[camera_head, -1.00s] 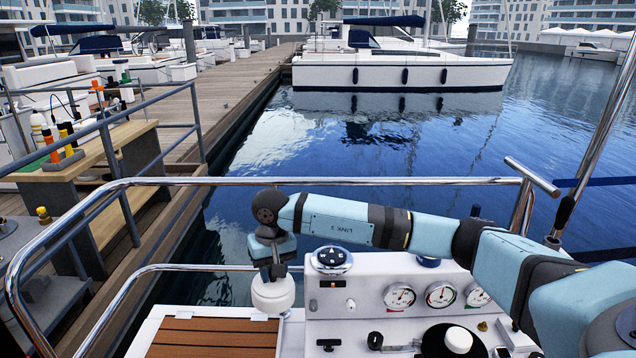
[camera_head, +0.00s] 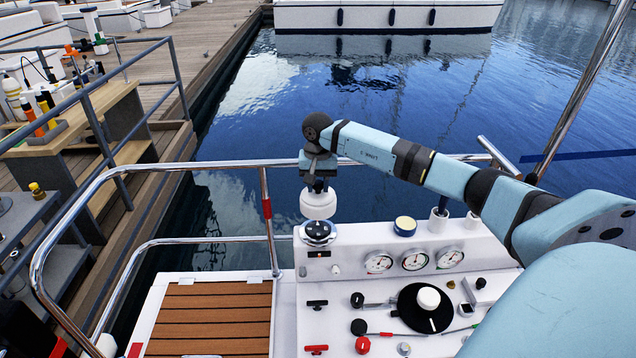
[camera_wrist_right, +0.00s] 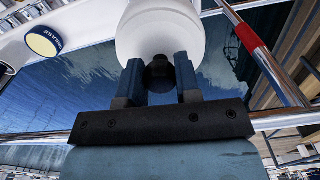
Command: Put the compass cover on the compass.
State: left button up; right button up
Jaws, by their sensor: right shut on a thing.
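The compass (camera_head: 318,233) is a dark round dial in a white ring on the upper left of the white console. The compass cover (camera_head: 318,205) is a white rounded cap. My right gripper (camera_head: 318,186) is shut on the dark knob on top of the cover and holds it upright. In the head view the cover shows just above the compass, its lower edge close to the dial; I cannot tell the exact gap. The right wrist view shows the cover (camera_wrist_right: 160,32) beyond the fingers (camera_wrist_right: 160,78), with the compass hidden there. My left gripper is not in view.
The white console (camera_head: 440,240) carries gauges (camera_head: 414,260), a black dial with a white knob (camera_head: 428,298) and several switches. A chrome rail (camera_head: 230,165) runs behind it. A blue cap with a cream top (camera_head: 405,225) stands right of the compass. A slatted wooden panel (camera_head: 208,318) lies left.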

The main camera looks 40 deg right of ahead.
aim_at(318, 193)
notch_tip(318, 193, down, 4)
jog(key=b, duration=0.3)
jog(key=shift+f+b, duration=1.65)
jog(key=shift+f, duration=0.4)
jog(key=shift+f, duration=0.15)
jog(key=shift+b, duration=0.3)
jog(key=shift+f, duration=0.3)
